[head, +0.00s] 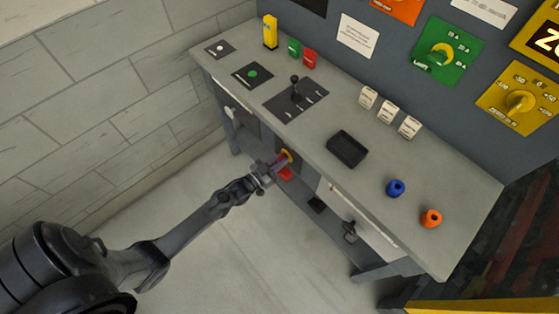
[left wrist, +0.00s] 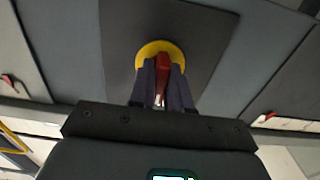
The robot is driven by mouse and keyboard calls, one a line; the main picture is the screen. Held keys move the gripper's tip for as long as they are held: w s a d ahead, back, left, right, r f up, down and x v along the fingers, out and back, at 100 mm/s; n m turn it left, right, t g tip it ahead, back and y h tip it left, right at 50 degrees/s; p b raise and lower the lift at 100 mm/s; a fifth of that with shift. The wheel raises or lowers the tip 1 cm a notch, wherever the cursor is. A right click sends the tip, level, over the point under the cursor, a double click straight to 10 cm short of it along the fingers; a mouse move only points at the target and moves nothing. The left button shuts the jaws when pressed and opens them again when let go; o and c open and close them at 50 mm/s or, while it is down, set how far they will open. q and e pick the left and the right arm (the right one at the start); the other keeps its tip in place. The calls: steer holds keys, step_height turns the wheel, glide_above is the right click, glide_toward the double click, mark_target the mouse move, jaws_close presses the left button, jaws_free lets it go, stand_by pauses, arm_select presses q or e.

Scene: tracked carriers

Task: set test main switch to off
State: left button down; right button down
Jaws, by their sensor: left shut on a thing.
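The main switch shows as a red handle (left wrist: 164,64) on a round yellow disc (left wrist: 146,50), set on a dark plate (left wrist: 205,35) on the front of the bench. In the head view its yellow disc (head: 287,154) is partly hidden by my gripper. My left gripper (head: 274,167) reaches it from the lower left. In the left wrist view my left fingers (left wrist: 162,84) are shut on the red handle, one on each side. The handle lies roughly upright in that picture. Any position marks on the switch are too small to read. My right gripper is not in view.
The bench top (head: 340,110) carries a joystick plate (head: 282,101), a black tray (head: 347,149), white blocks (head: 387,115), a blue ring (head: 396,188) and an orange ring (head: 431,218). Green (head: 440,52) and yellow (head: 519,102) dial panels hang behind. The floor before the bench is clear.

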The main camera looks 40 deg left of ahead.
arm_select(q)
steer(key=shift+f, duration=0.1)
steer(key=c, duration=1.2)
jaws_free()
steer(key=shift+o, duration=0.2)
steer(key=s+a+p, duration=0.1)
steer(key=s+p, duration=0.1)
steer(key=s, duration=0.8)
steer(key=shift+s+a, duration=0.15)
steer(key=shift+s, duration=0.25)
